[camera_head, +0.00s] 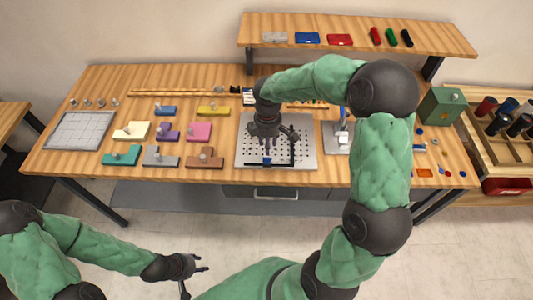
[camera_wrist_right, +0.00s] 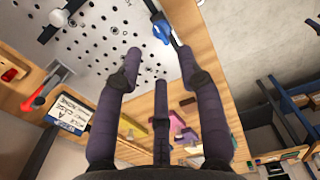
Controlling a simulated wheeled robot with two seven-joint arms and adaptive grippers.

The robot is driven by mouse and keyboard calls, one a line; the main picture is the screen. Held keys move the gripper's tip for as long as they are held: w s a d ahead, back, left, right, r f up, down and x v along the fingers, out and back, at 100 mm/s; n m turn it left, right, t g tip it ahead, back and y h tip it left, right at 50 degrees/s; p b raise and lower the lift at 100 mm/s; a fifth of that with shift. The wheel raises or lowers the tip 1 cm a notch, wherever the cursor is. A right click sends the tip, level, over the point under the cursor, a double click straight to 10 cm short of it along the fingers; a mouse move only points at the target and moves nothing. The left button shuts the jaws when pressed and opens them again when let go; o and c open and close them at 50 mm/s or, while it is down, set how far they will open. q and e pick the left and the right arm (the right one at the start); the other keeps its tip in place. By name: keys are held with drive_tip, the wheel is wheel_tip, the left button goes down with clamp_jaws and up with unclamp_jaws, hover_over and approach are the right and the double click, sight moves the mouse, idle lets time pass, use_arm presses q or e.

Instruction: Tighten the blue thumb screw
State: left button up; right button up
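The blue thumb screw (camera_head: 267,160) is on the dark fixture frame on the perforated metal plate (camera_head: 247,158). In the right wrist view the blue screw (camera_wrist_right: 162,30) shows beyond the fingertips, nearest the right-hand finger. My right gripper (camera_head: 269,143) points down over the plate, behind the screw in the head view. Its fingers (camera_wrist_right: 160,70) are spread, with nothing seen between them. Whether a finger touches the screw, I cannot tell. My left gripper (camera_head: 198,272) is open and empty in front of the table, over the floor.
Coloured blocks, including a pink one (camera_head: 198,131) and a brown one (camera_head: 205,159), stand left of the plate. A grey grid tray (camera_head: 80,131) lies at the far left. A green box (camera_head: 441,105) stands at the right. A raised shelf (camera_head: 350,27) runs along the back.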

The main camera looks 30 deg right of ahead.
sight(267, 159)
wheel_tip(267, 159, down, 7)
drive_tip(key=shift+w+f+b, duration=0.1)
drive_tip(key=shift+b, duration=0.5)
clamp_jaws()
